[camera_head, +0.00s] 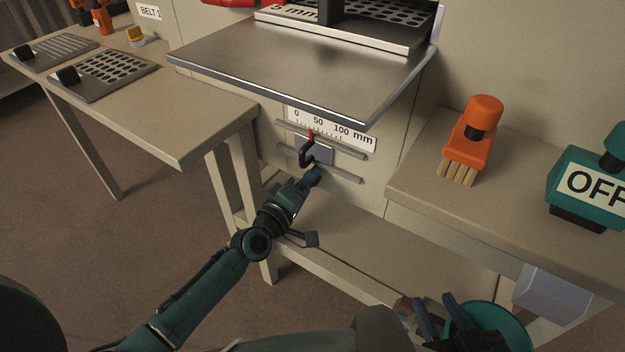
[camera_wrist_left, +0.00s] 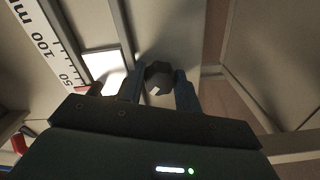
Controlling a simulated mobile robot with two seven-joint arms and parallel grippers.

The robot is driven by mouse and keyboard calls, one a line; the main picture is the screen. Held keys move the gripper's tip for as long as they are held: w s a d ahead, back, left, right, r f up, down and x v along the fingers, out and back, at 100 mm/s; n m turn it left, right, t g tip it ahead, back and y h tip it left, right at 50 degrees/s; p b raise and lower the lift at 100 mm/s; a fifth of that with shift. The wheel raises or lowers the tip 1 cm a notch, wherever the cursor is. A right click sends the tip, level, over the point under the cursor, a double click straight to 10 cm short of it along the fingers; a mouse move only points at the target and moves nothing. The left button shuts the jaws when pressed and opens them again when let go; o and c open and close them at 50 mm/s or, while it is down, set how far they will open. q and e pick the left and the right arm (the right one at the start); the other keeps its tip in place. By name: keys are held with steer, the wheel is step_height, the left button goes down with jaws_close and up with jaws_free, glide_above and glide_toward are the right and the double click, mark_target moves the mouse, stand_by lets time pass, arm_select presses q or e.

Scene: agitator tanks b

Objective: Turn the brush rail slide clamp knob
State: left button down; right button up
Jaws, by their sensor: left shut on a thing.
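The brush rail slide (camera_head: 314,148) is a grey block on two rails on the front of the beige machine, under a millimetre scale (camera_head: 325,127). A red pointer (camera_head: 311,134) stands above it, near the 50 mark. A black handle-like part (camera_head: 305,153) sticks out from the slide. My left gripper (camera_head: 314,174) is at this slide, just below the black part. In the left wrist view a dark faceted knob (camera_wrist_left: 158,76) sits between the two fingers of my left gripper (camera_wrist_left: 158,92), which is shut on it. My right gripper (camera_head: 441,312) is low at the bottom, its fingers apart and empty.
A steel shelf (camera_head: 300,60) overhangs the scale. An orange brush (camera_head: 472,140) and a teal box marked OFF (camera_head: 590,187) stand on the right ledge. Perforated plates (camera_head: 103,76) lie on the left bench. A beige lower shelf (camera_head: 340,255) runs below the slide.

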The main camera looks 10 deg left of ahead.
arm_select(q)
steer(key=shift+n, duration=1)
arm_select(e)
steer(key=shift+f, duration=0.2)
arm_select(q)
steer(key=shift+f, duration=0.1)
steer(key=shift+n, duration=0.9)
steer(key=n, duration=0.4)
steer(key=shift+b, duration=0.3)
steer(key=shift+n, duration=1.1)
arm_select(e)
steer(key=shift+s+f, duration=0.1)
steer(key=shift+f, duration=0.3)
